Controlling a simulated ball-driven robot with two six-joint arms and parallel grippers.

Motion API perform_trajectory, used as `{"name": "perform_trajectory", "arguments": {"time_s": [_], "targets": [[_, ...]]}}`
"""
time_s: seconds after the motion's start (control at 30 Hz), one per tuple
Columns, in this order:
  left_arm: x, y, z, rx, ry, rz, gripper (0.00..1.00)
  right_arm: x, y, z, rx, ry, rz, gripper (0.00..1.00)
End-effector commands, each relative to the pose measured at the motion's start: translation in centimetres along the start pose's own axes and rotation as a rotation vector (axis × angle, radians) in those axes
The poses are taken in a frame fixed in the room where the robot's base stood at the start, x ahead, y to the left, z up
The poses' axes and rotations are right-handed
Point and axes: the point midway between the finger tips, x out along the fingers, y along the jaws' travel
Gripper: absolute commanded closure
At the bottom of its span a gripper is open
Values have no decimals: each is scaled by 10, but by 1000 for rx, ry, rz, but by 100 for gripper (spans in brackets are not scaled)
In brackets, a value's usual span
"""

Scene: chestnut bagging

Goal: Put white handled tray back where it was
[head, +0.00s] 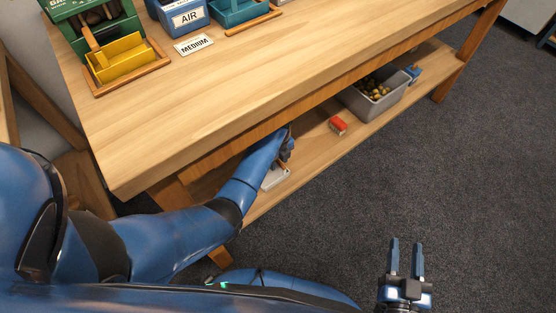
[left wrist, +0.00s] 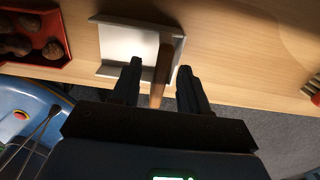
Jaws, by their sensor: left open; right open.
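The white handled tray (head: 275,178) sits on the wooden lower shelf under the bench, partly hidden by my left gripper and arm in the head view. In the left wrist view the white tray (left wrist: 130,45) lies on the shelf with its brown handle (left wrist: 161,72) pointing toward me. My left gripper (left wrist: 156,75) is open, with one finger on each side of the handle. In the head view my left gripper (head: 285,155) is mostly hidden by its own wrist. My right gripper (head: 406,258) is open and empty above the dark carpet.
On the lower shelf are a red object (head: 338,125) and a grey bin (head: 375,97) of chestnuts. A red tray (left wrist: 36,38) of dark chestnuts is left of the white tray.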

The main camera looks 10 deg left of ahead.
Motion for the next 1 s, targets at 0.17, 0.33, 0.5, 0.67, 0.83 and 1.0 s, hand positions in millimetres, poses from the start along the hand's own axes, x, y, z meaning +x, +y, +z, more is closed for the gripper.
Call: {"name": "perform_trajectory", "arguments": {"time_s": [0.17, 0.33, 0.5, 0.67, 0.83, 1.0], "targets": [[-27, 0, 0, 0, -1, -2, 55, 0, 0, -14, 0, 0, 0, 57], [-59, 0, 0, 0, -1, -2, 55, -1, 0, -28, 0, 0, 0, 57], [-88, 0, 0, 0, -1, -1, 55, -1, 0, -39, 0, 0, 0, 57], [-107, 0, 0, 0, 0, -1, 55, -1, 0, -46, 0, 0, 0, 57], [-116, 0, 0, 0, 0, 0, 55, -1, 0, -48, 0, 0, 0, 57], [-117, 0, 0, 0, 0, 1, 55, -1, 0, -48, 0, 0, 0, 57]]}}
